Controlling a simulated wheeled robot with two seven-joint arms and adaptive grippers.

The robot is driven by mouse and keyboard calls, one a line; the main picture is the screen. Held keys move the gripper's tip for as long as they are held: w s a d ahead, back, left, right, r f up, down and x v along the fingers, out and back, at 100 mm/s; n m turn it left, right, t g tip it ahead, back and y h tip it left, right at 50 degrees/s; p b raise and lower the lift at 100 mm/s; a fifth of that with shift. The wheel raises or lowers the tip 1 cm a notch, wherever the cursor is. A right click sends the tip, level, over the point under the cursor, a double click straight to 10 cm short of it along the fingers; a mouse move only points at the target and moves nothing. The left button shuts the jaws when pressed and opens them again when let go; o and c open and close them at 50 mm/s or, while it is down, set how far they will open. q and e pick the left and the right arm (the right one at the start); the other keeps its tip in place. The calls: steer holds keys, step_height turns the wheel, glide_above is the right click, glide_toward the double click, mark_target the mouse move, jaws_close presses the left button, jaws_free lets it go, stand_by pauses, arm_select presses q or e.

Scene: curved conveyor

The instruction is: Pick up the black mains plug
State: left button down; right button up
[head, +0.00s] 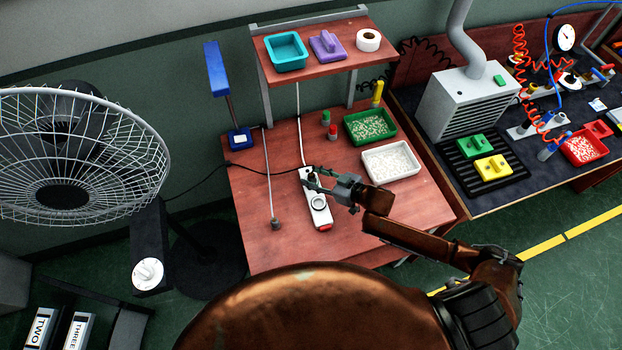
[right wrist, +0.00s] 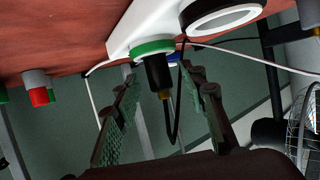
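A white power strip (head: 313,215) lies on the red-brown workbench and also fills the top of the right wrist view (right wrist: 150,22). The black mains plug (right wrist: 158,73) sits in the strip's green-ringed socket (right wrist: 152,47), its black cord looping away from it. In the head view the plug is hidden or too small to tell from the gripper. My right gripper (head: 319,181) is over the strip's far end. In the right wrist view its fingers (right wrist: 159,85) are open, one on each side of the plug, with gaps showing. My left gripper is not in view.
A grey plug (head: 276,224) on a cord lies left of the strip. A green tray (head: 394,136) and a white tray (head: 417,164) stand to the right. A shelf (head: 323,70) rises behind. A caged fan (head: 70,192) stands left of the bench.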

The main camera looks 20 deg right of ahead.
steer(key=shift+w+a+f, duration=0.25)
steer(key=shift+w+a, duration=0.05)
steer(key=shift+w, duration=0.05)
steer(key=c, duration=0.8)
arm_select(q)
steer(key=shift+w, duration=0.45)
arm_select(e)
jaws_close()
